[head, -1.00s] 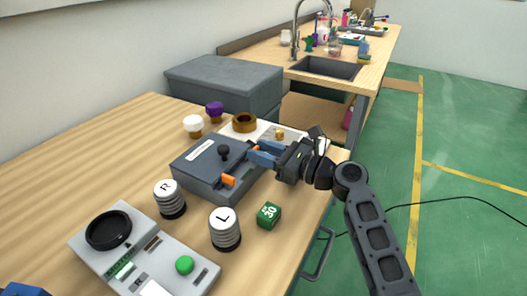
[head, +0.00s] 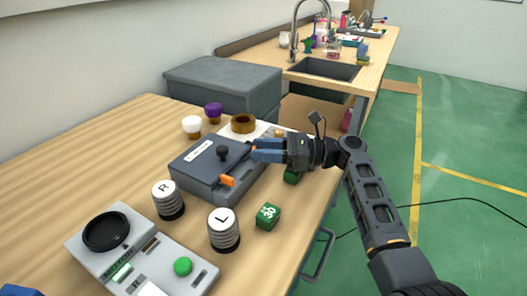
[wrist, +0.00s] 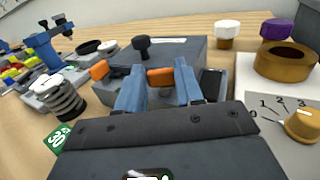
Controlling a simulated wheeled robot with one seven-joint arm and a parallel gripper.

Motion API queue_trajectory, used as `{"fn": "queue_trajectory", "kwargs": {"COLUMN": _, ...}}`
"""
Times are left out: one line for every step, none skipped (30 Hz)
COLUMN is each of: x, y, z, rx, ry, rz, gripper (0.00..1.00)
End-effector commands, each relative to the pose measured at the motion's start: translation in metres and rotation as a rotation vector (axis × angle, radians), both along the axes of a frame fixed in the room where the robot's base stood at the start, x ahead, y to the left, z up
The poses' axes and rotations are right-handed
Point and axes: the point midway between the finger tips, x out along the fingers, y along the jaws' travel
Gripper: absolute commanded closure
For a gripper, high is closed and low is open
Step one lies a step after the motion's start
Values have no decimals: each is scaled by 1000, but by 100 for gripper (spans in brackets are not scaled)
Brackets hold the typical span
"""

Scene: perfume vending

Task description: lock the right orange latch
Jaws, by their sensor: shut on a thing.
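The dark grey box (head: 200,165) stands on the wooden table, with a black knob (head: 222,153) on its lid. Its right orange latch (wrist: 160,77) is between my blue fingertips in the wrist view. My gripper (head: 256,151) reaches the box from the right in the head view and is shut on this latch; the fingers mostly hide it there. The other orange latch (head: 227,181) is free on the box's front edge and shows left of my fingers in the wrist view (wrist: 99,69).
Cylinders marked R (head: 167,200) and L (head: 223,229) and a green block marked 30 (head: 267,215) stand near the box. Another green block (head: 292,176) is under my gripper. A brown ring (head: 243,123) and a white-topped bottle (head: 192,126) are behind.

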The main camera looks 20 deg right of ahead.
Motion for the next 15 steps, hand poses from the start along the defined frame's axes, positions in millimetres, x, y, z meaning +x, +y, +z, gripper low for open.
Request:
{"fn": "queue_trajectory", "kwargs": {"x": 1, "y": -1, "z": -1, "rx": 0, "ry": 1, "rz": 20, "gripper": 94}}
{"fn": "queue_trajectory", "kwargs": {"x": 1, "y": -1, "z": -1, "rx": 0, "ry": 1, "rz": 30, "gripper": 94}}
{"fn": "queue_trajectory", "kwargs": {"x": 1, "y": 0, "z": -1, "rx": 0, "ry": 1, "rz": 44, "gripper": 94}}
{"fn": "queue_trajectory", "kwargs": {"x": 1, "y": -1, "z": -1, "rx": 0, "ry": 1, "rz": 51, "gripper": 94}}
{"fn": "queue_trajectory", "kwargs": {"x": 2, "y": -1, "z": -1, "rx": 0, "ry": 0, "rz": 58, "gripper": 94}}
{"fn": "queue_trajectory", "kwargs": {"x": 2, "y": -1, "z": -1, "rx": -1, "ry": 0, "rz": 66, "gripper": 94}}
{"fn": "queue_trajectory", "kwargs": {"x": 1, "y": -1, "z": -1, "rx": 0, "ry": 1, "rz": 71, "gripper": 94}}
{"fn": "queue_trajectory", "kwargs": {"x": 1, "y": -1, "z": -1, "rx": 0, "ry": 1, "rz": 75, "gripper": 94}}
{"fn": "queue_trajectory", "kwargs": {"x": 1, "y": -1, "z": -1, "rx": 0, "ry": 2, "rz": 78, "gripper": 94}}
{"fn": "queue_trajectory", "kwargs": {"x": 1, "y": -1, "z": -1, "rx": 0, "ry": 2, "rz": 80, "gripper": 94}}
{"fn": "queue_trajectory", "kwargs": {"x": 1, "y": -1, "z": -1, "rx": 0, "ry": 2, "rz": 81, "gripper": 94}}
{"fn": "queue_trajectory", "kwargs": {"x": 1, "y": -1, "z": -1, "rx": 0, "ry": 1, "rz": 82, "gripper": 94}}
{"fn": "queue_trajectory", "kwargs": {"x": 1, "y": 0, "z": -1, "rx": -1, "ry": 2, "rz": 82, "gripper": 94}}
{"fn": "queue_trajectory", "kwargs": {"x": 1, "y": 0, "z": -1, "rx": -1, "ry": 2, "rz": 82, "gripper": 94}}
{"fn": "queue_trajectory", "kwargs": {"x": 1, "y": 0, "z": -1, "rx": -1, "ry": 2, "rz": 82, "gripper": 94}}
